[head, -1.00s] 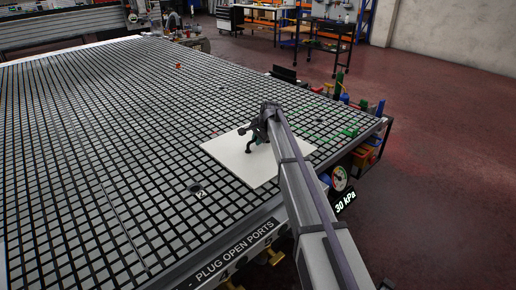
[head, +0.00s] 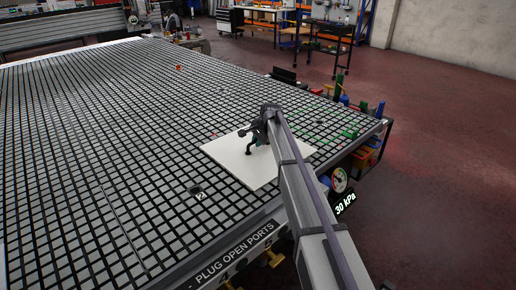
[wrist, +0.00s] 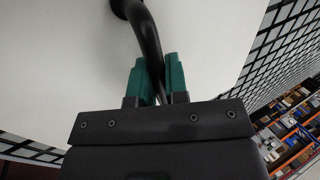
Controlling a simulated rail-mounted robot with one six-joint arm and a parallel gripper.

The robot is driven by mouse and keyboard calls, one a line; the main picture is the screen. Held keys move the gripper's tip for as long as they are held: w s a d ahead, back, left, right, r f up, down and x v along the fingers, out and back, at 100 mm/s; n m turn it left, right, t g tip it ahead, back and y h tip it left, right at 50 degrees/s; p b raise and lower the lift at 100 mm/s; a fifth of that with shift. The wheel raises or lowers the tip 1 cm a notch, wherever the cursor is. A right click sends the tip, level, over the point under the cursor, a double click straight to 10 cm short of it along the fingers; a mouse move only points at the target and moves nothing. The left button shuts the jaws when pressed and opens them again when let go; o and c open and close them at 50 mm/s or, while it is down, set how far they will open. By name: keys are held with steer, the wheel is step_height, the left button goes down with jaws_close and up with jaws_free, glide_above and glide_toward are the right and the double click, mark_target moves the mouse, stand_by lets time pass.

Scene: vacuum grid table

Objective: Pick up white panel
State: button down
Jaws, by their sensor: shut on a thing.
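The white panel (head: 238,167) is a flat white sheet lying on the black-gridded table (head: 95,150) near its right front edge. It fills much of the wrist view (wrist: 60,60). My gripper (head: 258,134) is over the panel's far part. In the wrist view the green-tipped fingers of my gripper (wrist: 158,72) are shut on a black curved handle (wrist: 146,35). The handle's round foot meets the panel's surface at the top of that view. I cannot tell whether the panel is lifted at all.
A dial gauge (head: 339,179) and a "30 kPa" readout (head: 345,203) are at the table's right edge. Green and blue pieces (head: 350,133) stand at the right corner. A small orange piece (head: 178,67) lies farther back. The table's left is clear.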

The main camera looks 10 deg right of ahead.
step_height(320, 180, up, 10)
steer(key=p, duration=1)
steer(key=shift+r, duration=0.15)
steer(key=shift+f, duration=0.25)
